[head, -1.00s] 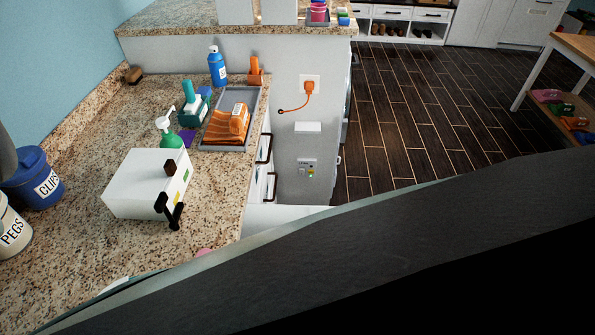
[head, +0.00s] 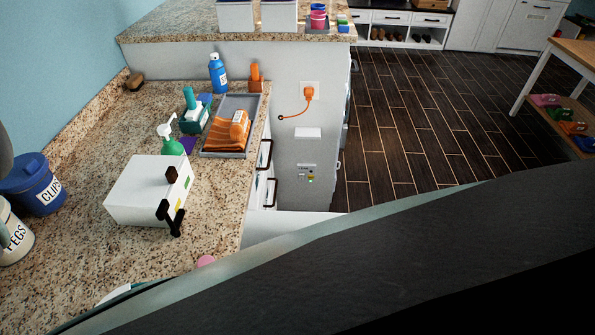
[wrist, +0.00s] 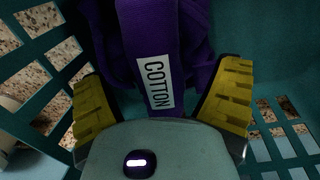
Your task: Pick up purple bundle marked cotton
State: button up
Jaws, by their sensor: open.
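The purple bundle (wrist: 183,35) shows in the wrist view, with a white label reading COTTON on its strap. It lies inside a teal basket (wrist: 285,88) with slotted walls. My gripper (wrist: 162,72) is open, with one yellow finger on each side of the labelled strap. Whether either finger touches the cloth is unclear. The far end of the bundle runs out of the top of the picture. In the head view my gripper is not in view, and I cannot make out the labelled bundle there.
The speckled counter (head: 75,240) holds a white box (head: 140,190), a green pump bottle (head: 172,146), a grey tray (head: 237,103) with orange cloth, a blue bottle (head: 218,72) and a CLIPS tub (head: 38,185). The dark floor (head: 410,120) to the right looks clear.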

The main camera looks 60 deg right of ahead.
jog(key=shift+f, duration=0.3)
jog(key=c, duration=1.4)
jog(key=shift+r, duration=0.1)
